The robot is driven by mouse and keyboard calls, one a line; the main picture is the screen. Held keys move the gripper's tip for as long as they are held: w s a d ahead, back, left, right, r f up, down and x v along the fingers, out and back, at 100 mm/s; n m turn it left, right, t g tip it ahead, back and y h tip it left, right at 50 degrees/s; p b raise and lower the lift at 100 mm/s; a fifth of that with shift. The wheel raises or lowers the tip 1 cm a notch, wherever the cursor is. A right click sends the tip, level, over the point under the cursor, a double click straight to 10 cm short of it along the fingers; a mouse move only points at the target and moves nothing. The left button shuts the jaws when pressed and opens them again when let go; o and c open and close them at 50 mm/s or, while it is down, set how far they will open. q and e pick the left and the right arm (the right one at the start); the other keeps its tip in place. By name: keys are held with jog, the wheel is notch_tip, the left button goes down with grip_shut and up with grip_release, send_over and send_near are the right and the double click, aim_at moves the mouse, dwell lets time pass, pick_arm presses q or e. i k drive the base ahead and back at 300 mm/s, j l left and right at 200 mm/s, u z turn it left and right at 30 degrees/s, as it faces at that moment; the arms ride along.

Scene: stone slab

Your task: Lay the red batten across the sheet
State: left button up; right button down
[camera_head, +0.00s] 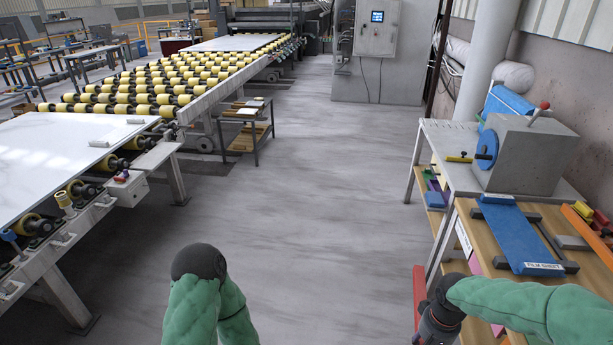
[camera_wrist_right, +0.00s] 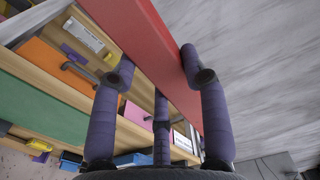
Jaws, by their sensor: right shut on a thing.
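The red batten (camera_head: 419,292) is held by my right gripper (camera_head: 430,322), low beside the left edge of the wooden bench. In the right wrist view the batten (camera_wrist_right: 150,45) runs between the purple-grey fingers of the gripper (camera_wrist_right: 163,77), which are shut on it. The blue film sheet (camera_head: 524,232) lies on the bench to the right of the gripper, with a white "FILM SHEET" label at its near end. Dark bars show by its edges. My left arm is at the bottom of the head view, but its gripper is not in view.
A grey machine with a blue disc (camera_head: 524,153) stands behind the sheet. An orange bar (camera_head: 588,236) and small coloured blocks lie right of it. In the wrist view, bench shelves (camera_wrist_right: 30,65) hold coloured pieces close by. Floor (camera_head: 310,230) is clear left of the bench.

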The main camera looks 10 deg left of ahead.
aim_at(119, 133)
jog(key=i+j+u, duration=0.15)
jog(key=i, duration=0.65)
jog(key=i+j+u, duration=0.15)
jog(key=i, duration=0.7)
jog(key=i+j+u, duration=0.1)
jog(key=i+u, duration=0.25)
jog(key=i, duration=0.2)
jog(key=i+u, duration=0.35)
jog(key=i, duration=0.25)
jog(key=i+l+u, duration=0.2)
jog(key=i+u, duration=0.15)
jog(key=i, duration=0.2)
jog(key=i+u, duration=0.15)
jog(key=i, duration=0.55)
jog(key=i+u, duration=0.2)
jog(key=i, duration=0.45)
jog(key=i+l+u, duration=0.15)
jog(key=i, duration=0.55)
jog(key=i+u, duration=0.4)
jog(key=i+l+u, duration=0.2)
jog(key=u, duration=0.2)
jog(key=i+l+u, duration=0.2)
jog(key=u, duration=0.2)
jog(key=i+l+u, duration=0.6)
jog(key=u, duration=0.15)
jog(key=i+l+u, duration=0.15)
jog(key=l+u, duration=0.2)
jog(key=i+l+u, duration=0.1)
jog(key=l+u, duration=0.3)
